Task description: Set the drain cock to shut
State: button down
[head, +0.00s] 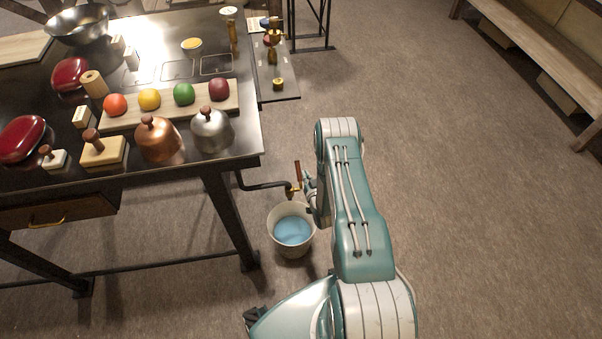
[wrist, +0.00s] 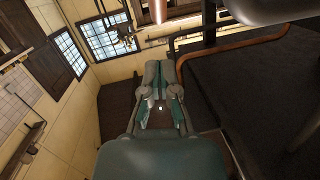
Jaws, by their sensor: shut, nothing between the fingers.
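The drain cock (head: 291,190) is a small brass fitting at the end of a dark pipe (head: 262,186) that comes out from the table leg. Its reddish-brown handle (head: 298,170) stands nearly upright. My gripper (head: 309,183) is just right of the cock, close to the handle. Whether it touches the handle cannot be told. In the wrist view my gripper (wrist: 159,68) has its fingers together and nothing between them. A reddish bar (wrist: 158,10) shows at the top of that view; I cannot tell whether it is the handle.
A white bucket (head: 273,218) of blue liquid stands on the floor under the cock. The dark table (head: 248,133) at left carries coloured balls, metal domes and red dishes. A small side shelf (head: 284,90) adjoins it. The floor at right is clear up to a wooden bench (head: 535,45).

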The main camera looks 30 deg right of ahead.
aim_at(300, 170)
jog(key=shift+w+f, duration=1.7)
jog(key=shift+w, duration=0.15)
jog(key=shift+w+d+f+g, duration=0.15)
jog(key=shift+w+g, duration=0.2)
jog(key=shift+g, duration=0.35)
jog(key=shift+w+d+f+g+y, duration=0.1)
jog(key=shift+w+f+g+y, duration=0.25)
jog(key=shift+w+g, duration=0.45)
jog(key=g, duration=0.1)
jog(key=f+g, duration=0.1)
jog(key=g, duration=0.1)
jog(key=shift+w+d+f+m+y, duration=0.15)
jog(key=shift+w+f+m+y, duration=0.05)
jog(key=shift+m+y, duration=0.1)
jog(key=shift+w+f, duration=0.15)
jog(key=shift+f, duration=0.25)
